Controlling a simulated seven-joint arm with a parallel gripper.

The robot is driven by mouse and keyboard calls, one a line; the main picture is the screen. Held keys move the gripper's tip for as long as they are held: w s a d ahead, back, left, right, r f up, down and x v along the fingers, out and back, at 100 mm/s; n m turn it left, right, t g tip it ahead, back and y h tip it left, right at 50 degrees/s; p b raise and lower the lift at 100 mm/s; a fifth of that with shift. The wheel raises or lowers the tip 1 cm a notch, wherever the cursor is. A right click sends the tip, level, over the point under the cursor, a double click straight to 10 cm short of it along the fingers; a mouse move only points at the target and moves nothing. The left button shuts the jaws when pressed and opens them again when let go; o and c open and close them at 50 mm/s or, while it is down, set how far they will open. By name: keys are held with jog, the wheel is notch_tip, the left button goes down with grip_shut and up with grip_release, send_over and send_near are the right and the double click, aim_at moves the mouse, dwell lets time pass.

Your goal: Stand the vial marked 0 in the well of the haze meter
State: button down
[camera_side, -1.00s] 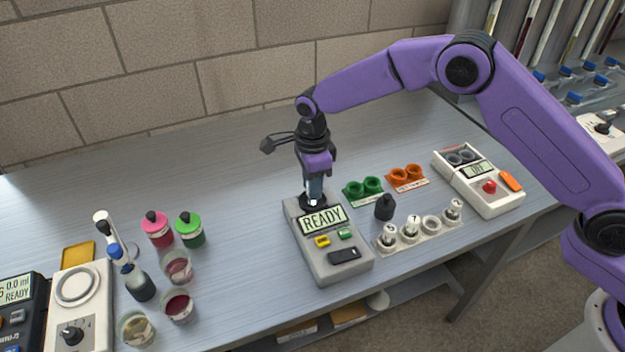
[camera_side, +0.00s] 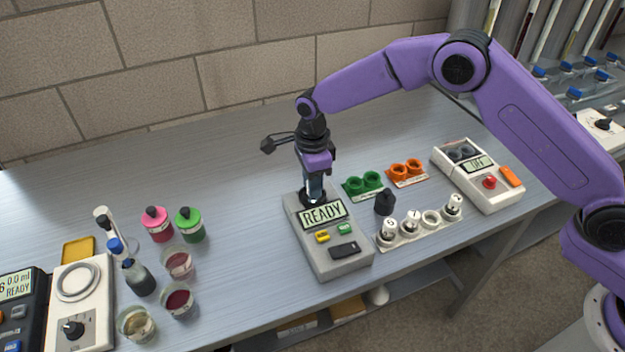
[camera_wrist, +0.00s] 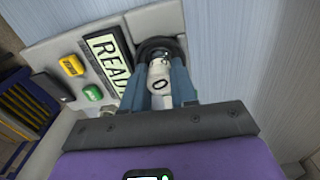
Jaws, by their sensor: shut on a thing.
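The haze meter (camera_side: 330,257) is a grey box with a READY display, yellow and green buttons and a dark round well (camera_wrist: 160,46) at its far end. The vial marked 0 (camera_wrist: 161,72) has a white cap and stands between my fingers at that well. My gripper (camera_side: 313,192) points down over the well and is shut on the vial. In the wrist view my gripper (camera_wrist: 160,80) has a blue-grey finger on each side of the cap. The vial's lower part is hidden, so I cannot tell how deep it sits.
A white rack (camera_side: 418,238) with several wells holds capped vials, one well empty. A black cap-shaped piece (camera_side: 384,204) stands beside it. Green (camera_side: 364,184) and orange (camera_side: 407,171) holders lie behind. Bottles and dishes stand left. The bench behind the meter is clear.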

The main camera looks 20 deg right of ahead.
jog(key=shift+f, duration=0.95)
jog(key=c, duration=1)
grip_release()
jog(key=shift+s, duration=0.1)
jog(key=shift+c, duration=1.2)
jog(key=shift+o, duration=0.6)
jog(key=shift+r, duration=0.55)
jog(key=shift+o, duration=1.2)
jog(key=shift+r, duration=2.6)
